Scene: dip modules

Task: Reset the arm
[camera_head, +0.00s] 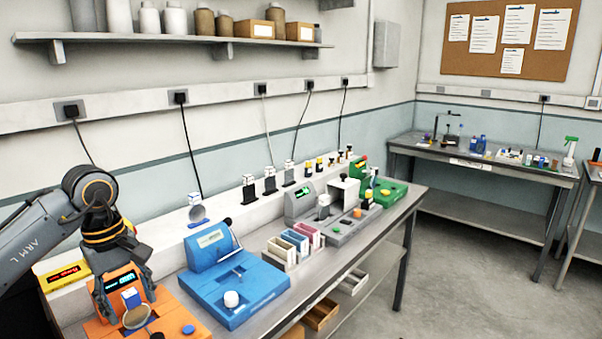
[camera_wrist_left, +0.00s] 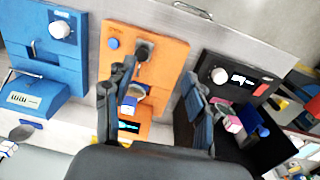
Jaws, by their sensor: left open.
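My left arm comes in from the left in the head view. Its left gripper (camera_head: 123,290) points down over the orange module (camera_head: 178,322), with its two fingers spread apart. A small white and blue block (camera_head: 131,297) and a round grey disc (camera_head: 137,316) show between the fingers in the picture; the fingers stand to either side and grip nothing. In the left wrist view the open fingers of the left gripper (camera_wrist_left: 150,100) frame the lower part of the orange module (camera_wrist_left: 170,60). My right gripper is in neither view.
A blue module (camera_head: 268,290) stands just right of the orange one. Small coloured bins (camera_head: 283,247), a grey module (camera_head: 350,232) and a green module (camera_head: 390,192) stand further along the bench. In the wrist view a black module (camera_wrist_left: 222,55) is on the right.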

